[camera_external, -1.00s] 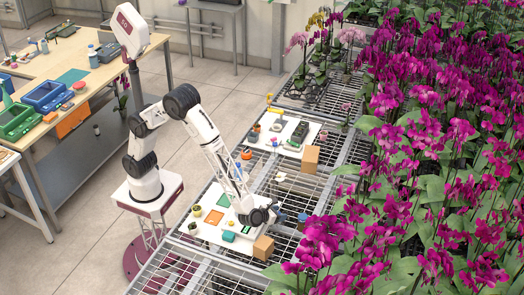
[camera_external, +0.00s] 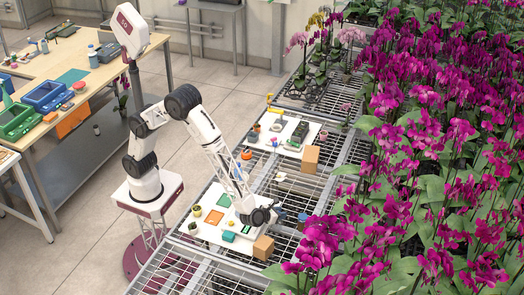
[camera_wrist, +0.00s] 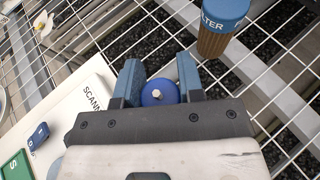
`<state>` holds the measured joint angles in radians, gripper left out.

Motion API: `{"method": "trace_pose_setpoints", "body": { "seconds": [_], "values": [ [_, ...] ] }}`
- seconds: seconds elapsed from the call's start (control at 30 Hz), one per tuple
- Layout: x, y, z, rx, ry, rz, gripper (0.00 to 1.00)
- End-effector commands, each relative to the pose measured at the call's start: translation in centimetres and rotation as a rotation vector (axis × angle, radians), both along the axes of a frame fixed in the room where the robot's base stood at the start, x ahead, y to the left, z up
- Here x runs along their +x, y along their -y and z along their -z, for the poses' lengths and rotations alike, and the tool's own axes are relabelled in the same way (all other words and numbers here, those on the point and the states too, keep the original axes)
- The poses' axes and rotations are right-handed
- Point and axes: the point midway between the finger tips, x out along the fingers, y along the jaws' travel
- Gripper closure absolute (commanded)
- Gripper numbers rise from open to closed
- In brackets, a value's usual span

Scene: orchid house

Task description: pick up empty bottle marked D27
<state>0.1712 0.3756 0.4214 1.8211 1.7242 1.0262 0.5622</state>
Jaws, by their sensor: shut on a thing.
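My gripper (camera_wrist: 158,84) is shut on a round blue-topped object (camera_wrist: 157,95) with a small pale knob at its centre. The object sits between the two blue-grey fingers in the wrist view, seen from above. Its sides and any D27 marking are hidden, so I cannot tell its identity from a label. In the external view my gripper (camera_external: 262,216) is low at the right edge of the near white board (camera_external: 213,233), and the held object cannot be made out there.
A brown container with a blue lid lettered "LTER" (camera_wrist: 224,14) stands close to the right finger. A white card lettered "SCANN" (camera_wrist: 88,105) lies at left. A cardboard box (camera_external: 263,248) stands near my gripper. Open wire mesh (camera_wrist: 275,85) surrounds the board; orchids fill the right.

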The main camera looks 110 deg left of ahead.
Motion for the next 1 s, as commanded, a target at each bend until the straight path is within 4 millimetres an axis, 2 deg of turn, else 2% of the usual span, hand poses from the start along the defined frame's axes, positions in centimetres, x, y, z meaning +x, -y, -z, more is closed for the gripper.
{"method": "trace_pose_setpoints", "body": {
  "seconds": [0.03, 0.1, 0.53, 0.77, 1.0],
  "values": [
    [0.0, 0.0, 0.0, 0.000, 0.000, 0.000, 0.89],
    [0.0, 0.0, 0.0, 0.000, 0.000, 0.000, 0.99],
    [0.0, 0.0, -0.8, 0.000, 0.001, 0.000, 0.99],
    [0.0, 0.0, -3.1, 0.000, 0.002, -0.001, 0.99],
    [0.0, 0.0, -6.6, 0.001, 0.002, -0.001, 0.99]
  ]
}}
